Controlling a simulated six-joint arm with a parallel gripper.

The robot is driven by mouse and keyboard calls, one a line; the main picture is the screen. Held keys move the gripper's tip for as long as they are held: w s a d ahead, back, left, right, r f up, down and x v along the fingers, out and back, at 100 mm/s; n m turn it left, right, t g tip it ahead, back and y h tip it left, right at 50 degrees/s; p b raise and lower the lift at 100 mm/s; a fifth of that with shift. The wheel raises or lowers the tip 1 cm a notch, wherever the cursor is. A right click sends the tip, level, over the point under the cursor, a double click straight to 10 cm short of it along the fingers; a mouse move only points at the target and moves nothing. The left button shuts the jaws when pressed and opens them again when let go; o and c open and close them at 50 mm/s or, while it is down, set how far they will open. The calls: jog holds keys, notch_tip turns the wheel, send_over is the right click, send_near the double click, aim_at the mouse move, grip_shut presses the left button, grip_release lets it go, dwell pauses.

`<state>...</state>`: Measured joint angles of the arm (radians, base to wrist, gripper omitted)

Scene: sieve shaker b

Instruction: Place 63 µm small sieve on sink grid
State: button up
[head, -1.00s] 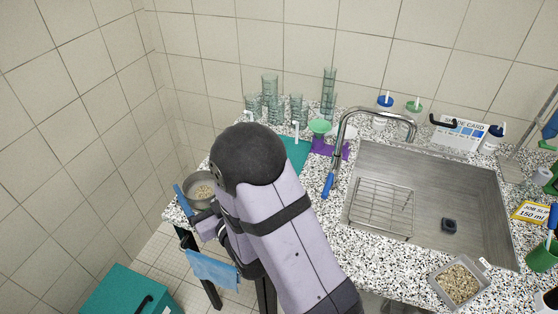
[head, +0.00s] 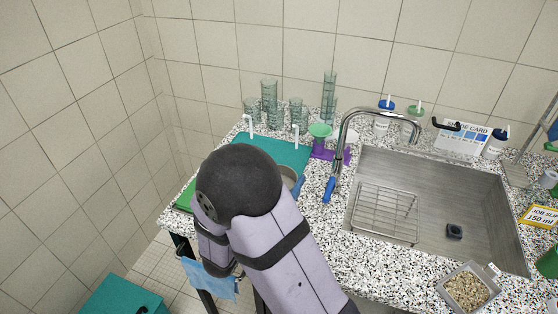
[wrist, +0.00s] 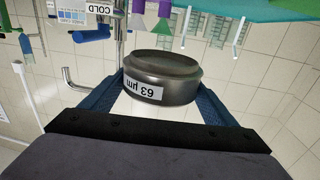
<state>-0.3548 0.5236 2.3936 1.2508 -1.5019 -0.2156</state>
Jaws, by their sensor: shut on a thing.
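The 63 µm small sieve (wrist: 160,77) is a dark grey round metal ring with a white "63 µm" label, upside down in the wrist view. My gripper (wrist: 162,88) is shut on it, with one blue finger on each side. In the head view the sieve (head: 289,174) shows only partly beside my dark wrist joint, above the counter left of the tap; my arm hides the rest. The sink grid (head: 386,213) is a wire rack in the left part of the steel sink, bare, to the right of my gripper.
Glass cylinders (head: 268,98), a teal mat (head: 270,152) and a green funnel (head: 320,131) are behind. A tray of gravel (head: 468,290) stands at the sink's front right.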

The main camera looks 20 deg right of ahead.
jog(key=shift+s+d+f+g, duration=0.3)
jog(key=shift+f, duration=0.3)
jog(key=shift+f+p, duration=0.45)
jog(key=shift+f, duration=4.65)
jog(key=shift+f, duration=0.15)
jog(key=o, duration=1.1)
jog(key=b+v, duration=0.4)
jog(key=v, duration=0.8)
jog(key=shift+a, duration=0.1)
